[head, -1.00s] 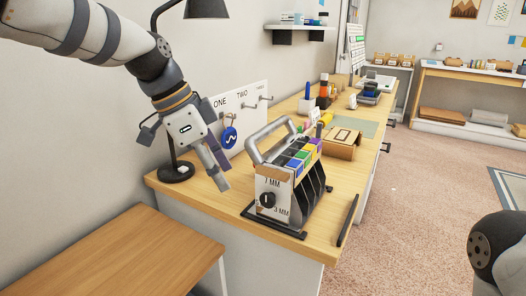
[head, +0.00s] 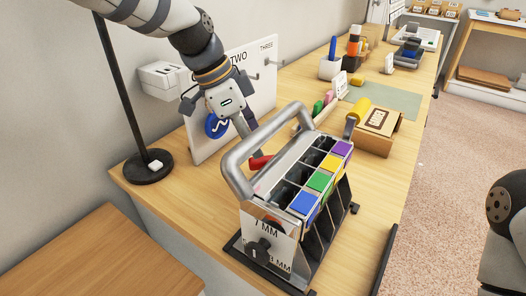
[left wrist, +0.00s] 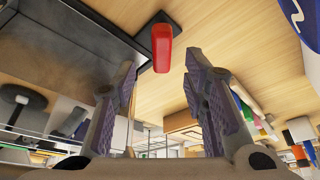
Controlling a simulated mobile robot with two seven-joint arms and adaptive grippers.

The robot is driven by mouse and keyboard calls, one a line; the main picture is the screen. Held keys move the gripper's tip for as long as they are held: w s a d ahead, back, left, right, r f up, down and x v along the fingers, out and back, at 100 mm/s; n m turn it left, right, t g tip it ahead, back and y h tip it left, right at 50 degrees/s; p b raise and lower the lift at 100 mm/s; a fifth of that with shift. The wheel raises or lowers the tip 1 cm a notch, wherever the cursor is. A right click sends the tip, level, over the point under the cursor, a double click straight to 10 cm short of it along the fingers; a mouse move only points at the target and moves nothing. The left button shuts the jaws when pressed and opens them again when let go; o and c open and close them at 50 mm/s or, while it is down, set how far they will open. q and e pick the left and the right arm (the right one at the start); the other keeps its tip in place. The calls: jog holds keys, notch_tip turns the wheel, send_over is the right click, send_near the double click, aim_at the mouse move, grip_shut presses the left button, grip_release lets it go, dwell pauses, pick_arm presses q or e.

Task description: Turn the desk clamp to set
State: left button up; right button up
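A metal rack (head: 240,170) with a thick grey tube handle and blue, green, yellow and purple tabs stands on the desk. Its front has a dark knob (head: 258,251) and a label reading "1 MM" above and "3 MM" below, partly covered. A red lever (head: 259,162), likely the desk clamp's, shows behind the tube handle; its base is mostly hidden. In the left wrist view the red lever (left wrist: 161,47) lies just beyond and between my fingertips. My left gripper (head: 247,132) is open and empty, behind the rack, close to the lever. My right gripper is out of view.
A board with hooks and a blue tag (head: 216,126) stands close beside my left gripper. A black lamp base (head: 149,167) is at left. A cardboard box (head: 377,130) and a yellow roll (head: 360,109) lie behind the rack. The desk's left front is clear.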

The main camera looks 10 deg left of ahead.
aim_at(263, 158)
pick_arm(q)
jog(key=x, duration=0.5)
jog(key=shift+w+d+f, duration=0.1)
jog(key=shift+f, duration=0.15)
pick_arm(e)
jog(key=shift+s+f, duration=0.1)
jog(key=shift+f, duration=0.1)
pick_arm(q)
grip_shut()
jog(key=m, duration=0.1)
jog(key=m+g+b, duration=0.1)
jog(key=m, duration=0.1)
jog(key=shift+w+f+h+b, duration=0.2)
jog(key=shift+f+h+b, duration=0.1)
jog(key=shift+f, duration=0.1)
jog(key=shift+r+m+g, duration=0.15)
jog(key=shift+m+g, duration=0.25)
jog(key=shift+m, duration=0.3)
jog(key=shift+s+r, duration=0.1)
jog(key=shift+r, duration=0.1)
grip_release()
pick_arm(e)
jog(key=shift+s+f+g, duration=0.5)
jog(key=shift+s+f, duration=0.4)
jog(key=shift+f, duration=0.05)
